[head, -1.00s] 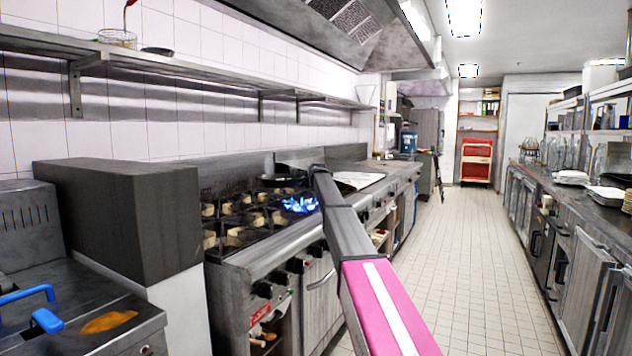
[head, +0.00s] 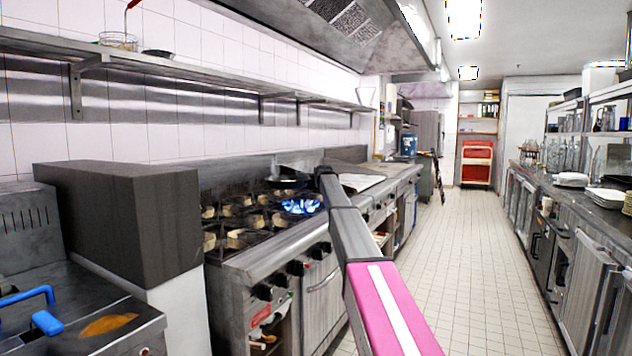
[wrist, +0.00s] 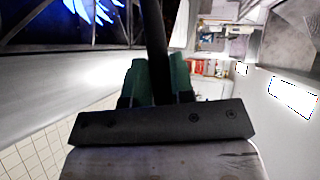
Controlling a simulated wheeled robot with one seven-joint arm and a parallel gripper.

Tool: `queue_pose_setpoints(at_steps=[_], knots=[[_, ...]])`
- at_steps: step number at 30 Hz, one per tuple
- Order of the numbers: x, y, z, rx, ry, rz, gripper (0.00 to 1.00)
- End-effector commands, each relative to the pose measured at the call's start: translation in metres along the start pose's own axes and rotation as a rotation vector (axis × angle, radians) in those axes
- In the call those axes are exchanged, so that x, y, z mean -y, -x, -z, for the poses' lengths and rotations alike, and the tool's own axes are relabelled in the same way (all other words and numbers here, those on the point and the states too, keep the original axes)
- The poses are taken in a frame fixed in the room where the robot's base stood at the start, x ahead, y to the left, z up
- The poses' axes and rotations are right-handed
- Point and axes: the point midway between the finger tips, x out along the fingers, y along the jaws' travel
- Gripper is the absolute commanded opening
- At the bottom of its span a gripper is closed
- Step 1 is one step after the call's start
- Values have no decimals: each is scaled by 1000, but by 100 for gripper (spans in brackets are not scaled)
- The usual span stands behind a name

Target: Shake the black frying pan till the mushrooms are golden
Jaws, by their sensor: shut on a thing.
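The black frying pan (head: 286,183) shows in the head view over the back of the stove, just behind a lit blue flame (head: 300,206). My arm partly hides it on its right. In the wrist view, the green fingers of my gripper (wrist: 158,82) are shut on a dark bar, the pan's handle (wrist: 153,35), which runs up out of the picture. The flame also shows at the top left there. The pan's inside and any mushrooms cannot be made out. My gripper is hidden behind my arm in the head view.
The stove (head: 236,225) has several burners with dark grates. A grey block (head: 120,215) and a fryer with blue handles (head: 45,320) stand left. A wall shelf (head: 200,72) runs above, under a hood. The tiled aisle (head: 440,260) at right is clear.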

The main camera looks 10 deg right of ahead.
Motion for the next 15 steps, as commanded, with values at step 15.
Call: queue_pose_setpoints(at_steps=[15], knots=[[6, -13, 28, 0, -7, 7, 0]])
